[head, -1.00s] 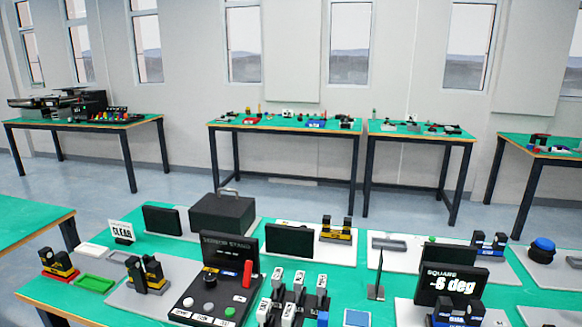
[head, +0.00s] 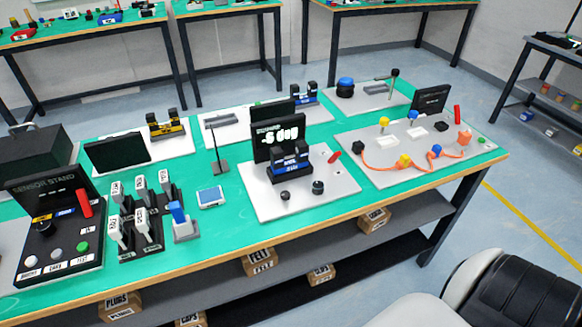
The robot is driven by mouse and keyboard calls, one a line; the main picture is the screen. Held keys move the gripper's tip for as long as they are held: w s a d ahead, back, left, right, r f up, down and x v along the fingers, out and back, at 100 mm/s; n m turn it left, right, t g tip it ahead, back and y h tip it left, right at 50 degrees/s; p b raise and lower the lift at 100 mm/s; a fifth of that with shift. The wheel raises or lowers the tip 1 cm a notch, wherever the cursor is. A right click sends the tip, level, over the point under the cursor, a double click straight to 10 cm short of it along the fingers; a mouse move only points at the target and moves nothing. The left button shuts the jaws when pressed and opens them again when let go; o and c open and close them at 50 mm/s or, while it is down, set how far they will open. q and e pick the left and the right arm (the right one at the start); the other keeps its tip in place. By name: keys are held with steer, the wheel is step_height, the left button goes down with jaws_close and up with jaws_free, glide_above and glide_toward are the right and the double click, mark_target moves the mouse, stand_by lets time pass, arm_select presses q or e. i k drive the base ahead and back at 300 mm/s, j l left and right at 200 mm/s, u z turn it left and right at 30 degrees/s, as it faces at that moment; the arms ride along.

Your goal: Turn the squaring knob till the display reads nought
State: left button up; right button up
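The squaring station is a white plate (head: 258,205) near the middle of the green table. Its black display (head: 262,132) stands at the back and shows a negative number in degrees, seemingly -6 deg. A blue and black block with two upright jaws (head: 289,168) stands in front of the display and covers its lower right part. A black round knob (head: 318,187) sits at the plate's front, with a smaller dark knob (head: 285,196) to its left. A red lever (head: 334,157) is at the right. Neither of my grippers is in view.
Left of the plate are a blue-topped pad (head: 211,196), a rack of several labelled switches (head: 139,215) and the sensor stand (head: 45,187). A board with an orange cable (head: 368,158) lies to the right. Boxes (head: 262,261) sit on the shelf below.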

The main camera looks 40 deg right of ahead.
mark_target(318, 187)
steer(key=z, duration=1.3)
